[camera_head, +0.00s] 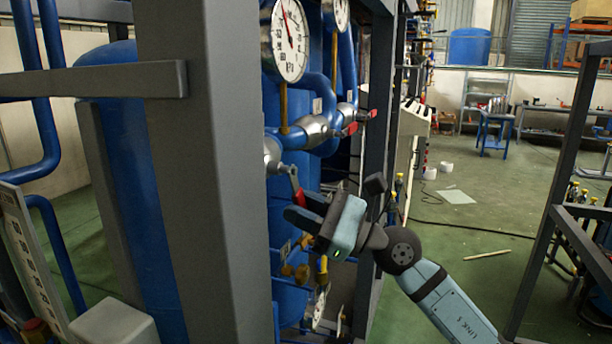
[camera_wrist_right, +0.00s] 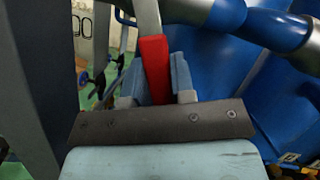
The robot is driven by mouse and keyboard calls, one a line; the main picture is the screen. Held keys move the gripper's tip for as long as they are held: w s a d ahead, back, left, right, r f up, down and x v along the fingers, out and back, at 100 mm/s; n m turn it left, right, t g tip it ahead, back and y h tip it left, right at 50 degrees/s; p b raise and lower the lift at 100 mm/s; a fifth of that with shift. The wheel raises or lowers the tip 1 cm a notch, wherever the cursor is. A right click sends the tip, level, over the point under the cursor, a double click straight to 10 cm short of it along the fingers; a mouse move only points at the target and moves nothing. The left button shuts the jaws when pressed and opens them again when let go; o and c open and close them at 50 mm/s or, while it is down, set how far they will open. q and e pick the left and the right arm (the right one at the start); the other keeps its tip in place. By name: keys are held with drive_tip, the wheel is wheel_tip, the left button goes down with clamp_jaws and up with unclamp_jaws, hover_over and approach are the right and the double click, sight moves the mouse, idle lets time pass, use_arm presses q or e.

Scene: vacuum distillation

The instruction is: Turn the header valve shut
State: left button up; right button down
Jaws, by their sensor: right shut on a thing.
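The header valve's red lever handle (camera_head: 298,190) hangs down from its silver valve body (camera_head: 272,153) on the blue pipework. My right gripper (camera_head: 299,205) reaches in from the right and is shut on the lower part of this handle. In the right wrist view, the red handle (camera_wrist_right: 154,65) sits between the two blue-grey fingers (camera_wrist_right: 157,80), with its grey metal lever running up out of the top of the view. The handle's lower end is hidden behind the dark gripper body. My left gripper is not in view.
A second red-handled valve (camera_head: 349,128) sits up and to the right on the same pipe. A pressure gauge (camera_head: 289,40) is above. A thick grey frame post (camera_head: 205,200) stands left of the valve, and another post (camera_head: 376,95) stands right. Brass fittings (camera_head: 297,271) are below.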

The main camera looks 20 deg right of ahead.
use_arm(q)
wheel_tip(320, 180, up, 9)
drive_tip(key=p, duration=0.8)
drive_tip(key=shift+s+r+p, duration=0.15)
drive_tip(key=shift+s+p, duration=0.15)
drive_tip(key=shift+p, duration=0.1)
use_arm(e)
drive_tip(key=shift+s+a+f+m+t+h, duration=0.1)
drive_tip(key=shift+s+a+m+t+h, duration=0.35)
drive_tip(key=shift+m, duration=0.8)
drive_tip(key=shift+s+a+f+m+t+h, duration=0.15)
drive_tip(key=shift+s+a+m+t+h, duration=0.35)
drive_tip(key=shift+m, duration=0.8)
drive_tip(key=shift+s+a+f+m+t+h, duration=0.1)
drive_tip(key=shift+s+a+m+t+h, duration=0.2)
drive_tip(key=shift+m+t, duration=0.65)
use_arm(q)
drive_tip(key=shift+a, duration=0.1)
use_arm(e)
drive_tip(key=shift+w+m+g, duration=0.1)
drive_tip(key=shift+m+g, duration=0.2)
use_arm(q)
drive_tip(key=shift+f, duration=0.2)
use_arm(e)
drive_tip(key=c, duration=1)
unclamp_jaws()
drive_tip(key=shift+a, duration=0.1)
drive_tip(key=shift+o, duration=0.2)
drive_tip(key=shift+f, duration=0.1)
